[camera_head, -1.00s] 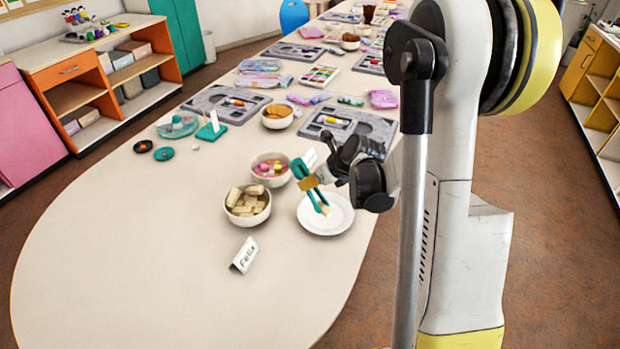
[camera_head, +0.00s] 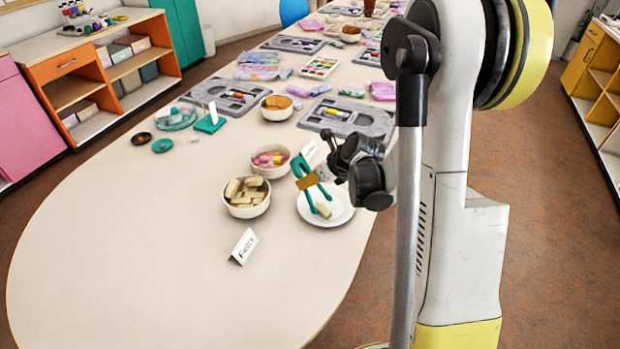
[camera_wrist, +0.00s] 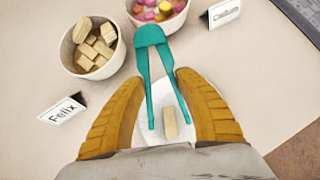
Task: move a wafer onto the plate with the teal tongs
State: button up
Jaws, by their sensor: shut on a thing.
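My gripper (camera_head: 309,182) is shut on the teal tongs (camera_head: 299,166), with its yellow fingers on either side of the tongs' arms. In the wrist view the tongs (camera_wrist: 149,38) point down over the plate, their two arms spread. A pale wafer (camera_head: 323,211) lies on the white plate (camera_head: 342,216). In the wrist view this wafer (camera_wrist: 170,122) sits between the tong tips, with a visible gap on each side. The wafer bowl (camera_head: 246,211), holding several wafers, stands left of the plate.
A bowl of pink and yellow sweets (camera_head: 270,171) stands just behind the wafer bowl. A Felix name card (camera_head: 243,246) stands in front, and another card (camera_wrist: 224,13) stands behind the plate. Grey trays (camera_head: 346,124) lie farther back. The table's front left is clear.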

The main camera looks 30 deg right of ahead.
notch_tip(320, 180, up, 10)
jog(key=p, duration=0.7)
dwell(0.4)
grip_shut()
